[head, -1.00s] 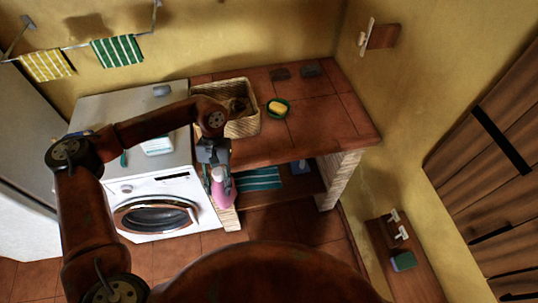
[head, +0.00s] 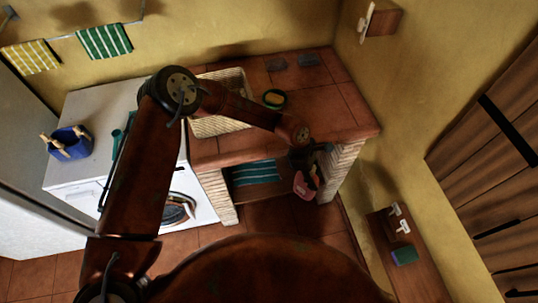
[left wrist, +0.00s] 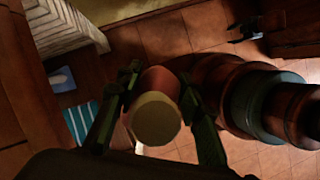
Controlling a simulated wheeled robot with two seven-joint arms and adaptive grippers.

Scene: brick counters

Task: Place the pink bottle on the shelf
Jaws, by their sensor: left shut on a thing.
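My left gripper (head: 303,160) is shut on the pink bottle (head: 305,187) and holds it in front of the brick counter, near the right brick leg. In the left wrist view the bottle (left wrist: 157,115) sits between the two fingers (left wrist: 155,100), its round pale end facing the camera. The lower shelf (head: 257,192) is under the counter top, left of the bottle. A teal striped cloth (head: 253,172) lies on it, and the cloth (left wrist: 82,122) also shows in the left wrist view. My forearm hides part of the counter. My right gripper is not in view.
Brick legs (head: 338,170) flank the shelf opening. A white washing machine (head: 90,190) stands left, with a blue bucket (head: 72,143) on top.

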